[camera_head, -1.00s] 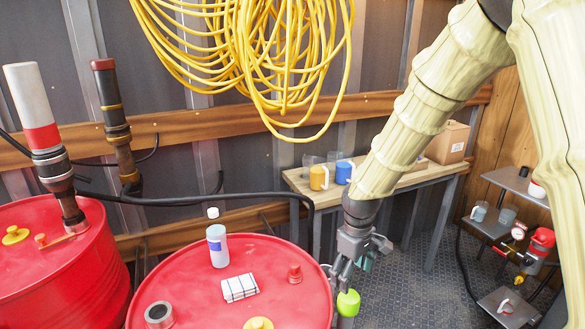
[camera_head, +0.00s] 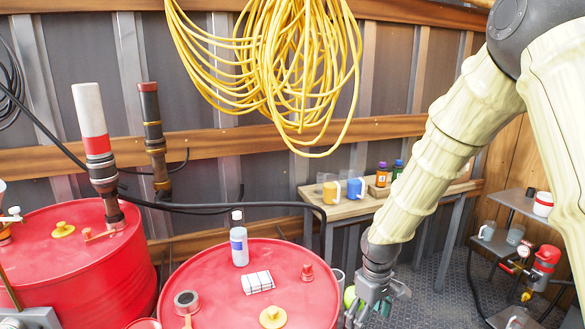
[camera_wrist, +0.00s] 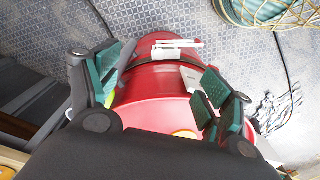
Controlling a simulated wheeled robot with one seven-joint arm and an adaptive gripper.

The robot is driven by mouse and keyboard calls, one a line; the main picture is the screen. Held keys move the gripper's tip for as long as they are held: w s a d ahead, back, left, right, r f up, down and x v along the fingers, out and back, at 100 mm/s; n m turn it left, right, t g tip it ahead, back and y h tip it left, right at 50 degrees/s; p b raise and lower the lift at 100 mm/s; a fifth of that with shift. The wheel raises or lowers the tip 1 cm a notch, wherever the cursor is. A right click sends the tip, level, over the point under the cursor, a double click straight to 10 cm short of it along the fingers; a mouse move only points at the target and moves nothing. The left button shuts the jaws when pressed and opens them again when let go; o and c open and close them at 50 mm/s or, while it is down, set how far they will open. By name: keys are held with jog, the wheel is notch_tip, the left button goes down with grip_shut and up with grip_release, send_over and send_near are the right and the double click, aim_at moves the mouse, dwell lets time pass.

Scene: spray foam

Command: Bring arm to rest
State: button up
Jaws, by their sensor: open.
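My arm, in a cream ribbed sleeve, reaches down from the upper right in the head view. My gripper (camera_head: 366,308) hangs at its end, just right of the front red drum (camera_head: 225,285). In the wrist view my gripper (camera_wrist: 157,95) shows its two green-padded fingers spread apart with nothing held between them. A red rounded body (camera_wrist: 155,110) lies beyond the fingers in that view. A green rounded thing (camera_head: 350,296) shows beside my gripper, partly hidden by it.
A white bottle (camera_head: 239,245), a folded striped cloth (camera_head: 257,282) and a small red cap (camera_head: 307,272) are on the front drum. A wooden table (camera_head: 345,208) with mugs stands behind my gripper. A shelf unit (camera_head: 515,205) stands right.

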jog(key=s+f+m, duration=0.2)
jog(key=s+f, duration=0.5)
jog(key=f, duration=0.5)
jog(key=s+d+f+m, duration=0.1)
jog(key=s+f+m, duration=0.1)
jog(key=s+f, duration=0.4)
jog(key=s+d+f+m, duration=0.1)
jog(key=s+f, duration=0.5)
jog(key=s, duration=0.7)
jog(key=s+d+f+m, duration=0.1)
jog(key=s+f+m, duration=0.1)
jog(key=s+f, duration=0.4)
jog(key=s, duration=0.3)
jog(key=shift+s+d+f+m, duration=0.15)
jog(key=shift+d+f+m, duration=0.15)
jog(key=shift+m, duration=0.1)
